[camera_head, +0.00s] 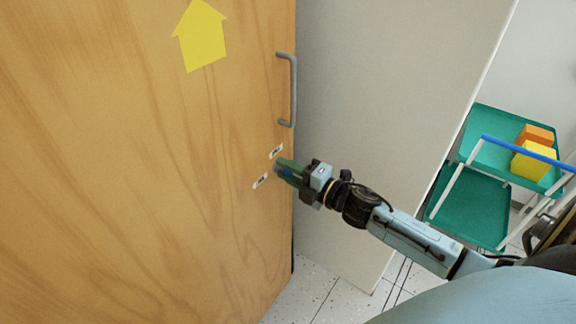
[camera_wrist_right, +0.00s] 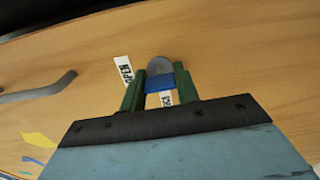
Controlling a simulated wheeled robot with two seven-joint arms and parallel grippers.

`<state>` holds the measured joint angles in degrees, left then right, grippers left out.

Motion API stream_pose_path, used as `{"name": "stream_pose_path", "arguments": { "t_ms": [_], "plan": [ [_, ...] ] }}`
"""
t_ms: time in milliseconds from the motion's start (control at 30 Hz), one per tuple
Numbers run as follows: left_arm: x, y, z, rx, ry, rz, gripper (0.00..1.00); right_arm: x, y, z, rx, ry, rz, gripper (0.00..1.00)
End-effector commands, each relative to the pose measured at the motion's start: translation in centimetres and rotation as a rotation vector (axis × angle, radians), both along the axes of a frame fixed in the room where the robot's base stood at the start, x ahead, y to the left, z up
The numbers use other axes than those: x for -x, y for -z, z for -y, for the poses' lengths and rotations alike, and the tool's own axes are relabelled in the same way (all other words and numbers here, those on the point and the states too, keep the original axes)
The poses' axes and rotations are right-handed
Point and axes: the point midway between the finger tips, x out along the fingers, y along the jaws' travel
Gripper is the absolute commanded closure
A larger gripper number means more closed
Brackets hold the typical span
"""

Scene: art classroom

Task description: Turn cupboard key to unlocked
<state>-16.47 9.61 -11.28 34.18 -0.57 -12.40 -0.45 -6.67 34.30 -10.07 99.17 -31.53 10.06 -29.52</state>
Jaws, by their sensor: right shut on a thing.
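The wooden cupboard door (camera_head: 150,150) fills the left of the head view and appears closed. My right gripper (camera_head: 281,170) is at the door's right edge, below the grey handle (camera_head: 293,90). In the right wrist view its green fingers (camera_wrist_right: 159,88) are shut on the blue key (camera_wrist_right: 159,83), one on each side. The key sits against a round grey lock (camera_wrist_right: 159,65). A white label reading OPEN (camera_wrist_right: 123,68) is beside the lock; a second label (camera_wrist_right: 165,98) is partly hidden behind the key. My left gripper is not in view.
A yellow paper arrow (camera_head: 202,37) is on the door, pointing up. A pale side wall (camera_head: 390,110) stands right of the door. A green trolley (camera_head: 475,205) with orange and yellow boxes stands further right. Tiled floor shows below.

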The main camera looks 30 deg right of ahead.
Motion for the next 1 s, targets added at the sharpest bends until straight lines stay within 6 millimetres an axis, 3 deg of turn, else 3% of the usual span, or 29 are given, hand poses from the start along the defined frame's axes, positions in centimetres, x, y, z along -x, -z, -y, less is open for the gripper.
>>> {"name": "stream_pose_path", "arguments": {
  "t_ms": [667,700,867,1000],
  "plan": [
    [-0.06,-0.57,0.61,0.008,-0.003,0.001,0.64,-0.12,-0.2,0.07,-0.063,0.002,-0.022,0.92],
    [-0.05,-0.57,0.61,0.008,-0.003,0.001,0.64,-0.12,-0.21,0.07,-0.063,0.002,-0.022,0.68],
    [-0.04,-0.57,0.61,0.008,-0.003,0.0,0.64,-0.08,-0.14,0.04,-0.062,0.001,-0.022,0.47],
    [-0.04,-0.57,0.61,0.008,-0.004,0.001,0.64,-0.05,-0.08,0.03,-0.061,0.001,-0.023,0.47]
  ]
}}
